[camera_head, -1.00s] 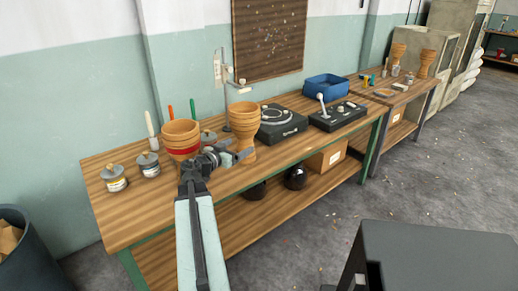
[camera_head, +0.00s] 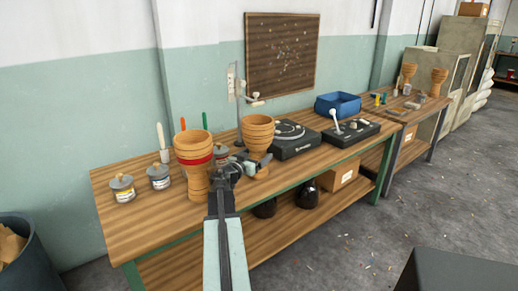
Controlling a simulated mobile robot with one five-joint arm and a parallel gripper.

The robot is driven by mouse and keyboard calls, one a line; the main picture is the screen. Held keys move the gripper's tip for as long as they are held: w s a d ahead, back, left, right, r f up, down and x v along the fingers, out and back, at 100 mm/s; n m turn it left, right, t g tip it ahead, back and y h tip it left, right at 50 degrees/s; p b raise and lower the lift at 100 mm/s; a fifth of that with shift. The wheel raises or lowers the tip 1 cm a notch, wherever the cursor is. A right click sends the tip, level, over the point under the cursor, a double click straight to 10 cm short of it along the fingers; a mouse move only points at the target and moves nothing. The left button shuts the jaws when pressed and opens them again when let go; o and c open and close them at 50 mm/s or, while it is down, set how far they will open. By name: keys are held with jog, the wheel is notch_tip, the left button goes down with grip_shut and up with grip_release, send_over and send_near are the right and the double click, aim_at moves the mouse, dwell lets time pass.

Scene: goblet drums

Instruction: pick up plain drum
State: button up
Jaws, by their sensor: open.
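The plain drum (camera_head: 257,130) is a light wooden goblet drum with a ringed bowl. It stands upright on the near workbench. My gripper (camera_head: 257,165) is open at the drum's narrow lower part, with its fingers seemingly on either side; contact cannot be told. The gripper partly hides the lower drum. A second goblet drum with a red band (camera_head: 194,160) stands to the left, close beside my arm.
Jars (camera_head: 122,188) stand at the bench's left end. A turntable (camera_head: 294,138), a black device with a lever (camera_head: 350,132) and a blue bin (camera_head: 338,104) lie to the right. A metal stand (camera_head: 239,95) rises behind the drum.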

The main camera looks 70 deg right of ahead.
jog(key=shift+s+d, duration=0.1)
jog(key=shift+d, duration=0.55)
grip_shut()
